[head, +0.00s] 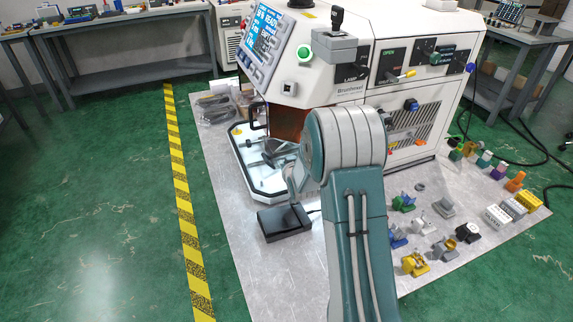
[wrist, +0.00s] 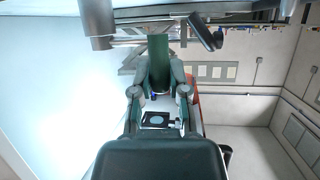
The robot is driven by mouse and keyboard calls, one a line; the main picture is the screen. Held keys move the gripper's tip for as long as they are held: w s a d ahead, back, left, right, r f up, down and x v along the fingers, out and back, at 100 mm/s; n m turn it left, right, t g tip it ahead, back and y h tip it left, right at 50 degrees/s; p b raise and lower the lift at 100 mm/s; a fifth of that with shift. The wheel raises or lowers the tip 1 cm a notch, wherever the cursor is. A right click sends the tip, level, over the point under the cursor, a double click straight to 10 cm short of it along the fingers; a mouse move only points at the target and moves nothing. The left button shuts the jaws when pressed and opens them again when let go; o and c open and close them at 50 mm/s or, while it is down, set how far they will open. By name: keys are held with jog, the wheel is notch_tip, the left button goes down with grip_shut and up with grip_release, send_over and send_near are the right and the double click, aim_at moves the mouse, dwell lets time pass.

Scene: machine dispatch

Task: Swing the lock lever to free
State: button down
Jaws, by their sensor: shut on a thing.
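In the wrist view my gripper (wrist: 159,75) has its two teal fingers drawn in on either side of an upright green bar (wrist: 158,46). It is shut on this bar, whose upper end meets grey metal parts. I cannot tell whether the bar is the lock lever's handle. The white machine (head: 420,25) stands behind my arm. A lever with a yellow tip (head: 405,74) sticks out from its side panel beside an OPEN label. I cannot tell which part is the lock lever.
The machine's lower front opening has a black handle (head: 257,114) beside it. Several coloured parts (head: 415,264) lie right of my arm. The green floor at left is clear past the yellow-black stripe (head: 180,190).

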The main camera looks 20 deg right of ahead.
dwell(0.4)
jog(key=c, duration=0.6)
grip_release()
jog(key=shift+w, duration=0.1)
jog(key=v, duration=1.2)
jog(key=shift+a, duration=0.15)
